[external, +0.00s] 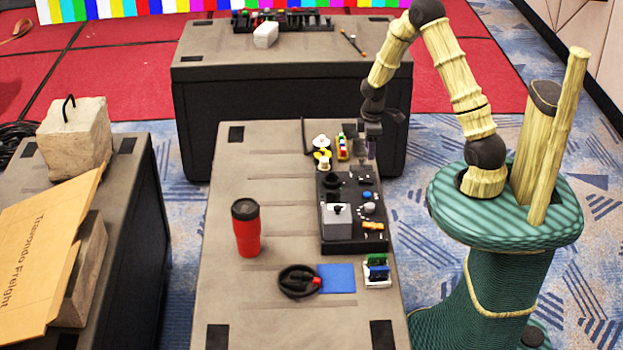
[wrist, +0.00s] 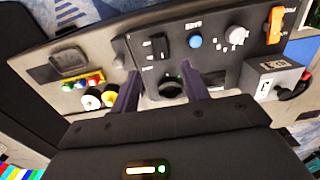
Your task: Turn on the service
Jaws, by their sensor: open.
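A black control panel (external: 352,245) lies on the middle table and also fills much of the wrist view (wrist: 225,65). It carries a black round knob (wrist: 172,90), a blue button (wrist: 195,41), a white dial (wrist: 236,34), an orange switch (wrist: 275,25) and a grey box (wrist: 273,78) with a dark lever. The small labels are too blurred to read surely. My gripper (external: 369,150) is above the panel's far end. In the wrist view its fingers (wrist: 158,72) are apart and empty, with the black knob showing between them. I cannot tell whether they touch it.
A red tumbler (external: 247,235), a black cable coil (external: 298,281), a blue pad (external: 337,279) and a small connector block (external: 376,270) share the table (external: 230,290). Yellow and white parts (external: 322,157) sit beyond the panel. Another dark table (external: 290,95) stands behind.

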